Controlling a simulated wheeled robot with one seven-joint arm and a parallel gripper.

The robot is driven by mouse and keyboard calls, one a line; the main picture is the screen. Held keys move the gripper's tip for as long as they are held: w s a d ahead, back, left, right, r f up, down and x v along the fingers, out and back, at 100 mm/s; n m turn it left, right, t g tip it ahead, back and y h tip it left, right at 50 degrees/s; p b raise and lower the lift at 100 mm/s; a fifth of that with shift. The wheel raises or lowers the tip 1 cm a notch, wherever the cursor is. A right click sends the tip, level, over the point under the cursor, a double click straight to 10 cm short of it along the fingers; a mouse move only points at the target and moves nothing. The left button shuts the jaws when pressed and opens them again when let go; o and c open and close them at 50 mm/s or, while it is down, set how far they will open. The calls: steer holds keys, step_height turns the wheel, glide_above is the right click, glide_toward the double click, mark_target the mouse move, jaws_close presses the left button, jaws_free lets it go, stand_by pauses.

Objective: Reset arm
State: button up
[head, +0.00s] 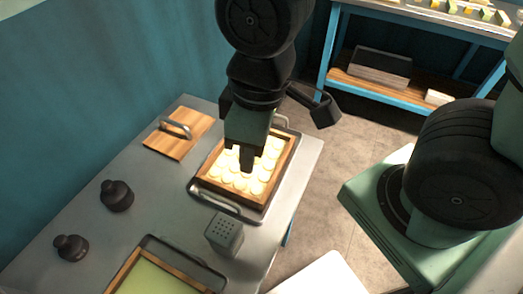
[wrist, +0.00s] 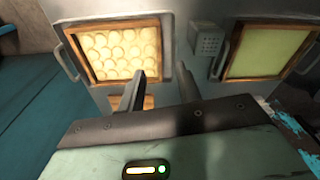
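My gripper (head: 247,168) hangs over the wood-framed tray of round pale pieces in the head view. It hides part of that tray, and I cannot tell the exact height between them. In the wrist view my gripper (wrist: 164,80) shows two dark fingers standing apart with nothing between them. My arm rises from the gripper toward the top of the head view.
The tray with round pieces (head: 197,181) has metal handles, as does a yellow-green tray (head: 150,279). A grey perforated block (head: 224,236), a handled wooden board (head: 192,144) and black knobs (head: 117,195) (head: 71,247) share the grey table (head: 150,215). A blue-framed bench (head: 326,60) stands behind.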

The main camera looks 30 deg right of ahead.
steer(key=s, duration=0.1)
steer(key=s+m, duration=0.1)
steer(key=shift+s+d+r+m+g, duration=0.1)
steer(key=shift+s+r+m+g, duration=0.2)
steer(key=shift+r+g, duration=0.1)
steer(key=shift+r+p, duration=0.45)
steer(key=shift+p, duration=0.05)
